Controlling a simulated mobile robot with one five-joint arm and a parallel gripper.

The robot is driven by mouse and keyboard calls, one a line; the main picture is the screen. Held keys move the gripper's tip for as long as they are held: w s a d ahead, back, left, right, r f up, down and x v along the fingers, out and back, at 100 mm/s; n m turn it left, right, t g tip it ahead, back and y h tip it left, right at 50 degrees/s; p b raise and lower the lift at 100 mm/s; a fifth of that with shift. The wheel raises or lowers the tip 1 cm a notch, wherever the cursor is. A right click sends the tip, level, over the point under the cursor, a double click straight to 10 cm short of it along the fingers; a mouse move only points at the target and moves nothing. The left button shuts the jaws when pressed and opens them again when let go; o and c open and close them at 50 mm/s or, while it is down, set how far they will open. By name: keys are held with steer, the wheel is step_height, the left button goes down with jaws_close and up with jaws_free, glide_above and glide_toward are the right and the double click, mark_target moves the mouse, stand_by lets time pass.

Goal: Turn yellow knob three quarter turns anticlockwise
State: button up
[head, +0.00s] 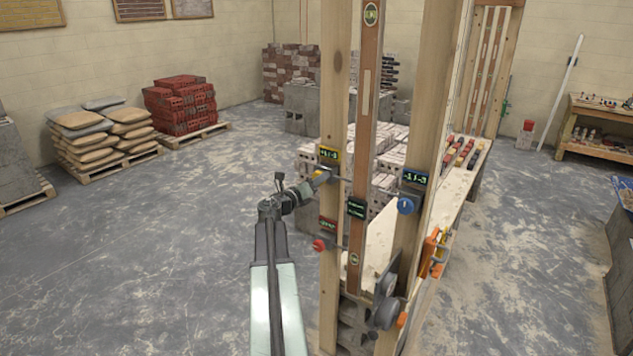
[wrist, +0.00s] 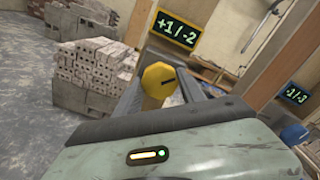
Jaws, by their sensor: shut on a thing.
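The yellow knob (wrist: 157,80) sits between the grey fingers of my gripper (wrist: 160,90) in the wrist view, with a dark pointer line on its face running toward the right. In the head view my gripper (head: 320,178) is at the left wooden post, just below the yellow-framed display (head: 329,154). There the gripper largely hides the knob. In the wrist view that display (wrist: 174,31) reads +1/-2. My gripper is shut on the yellow knob.
A blue knob (head: 405,205) is on the right post, under a display (head: 414,177) reading -1/-3. A red knob (head: 319,244) sits lower on the left post. A long level (head: 364,120) stands between the posts. Open floor (head: 180,250) lies to the left.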

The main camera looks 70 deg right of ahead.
steer(key=n, duration=0.8)
steer(key=shift+r+n, duration=0.1)
steer(key=shift+n, duration=0.2)
stand_by(0.3)
steer(key=o, duration=1.4)
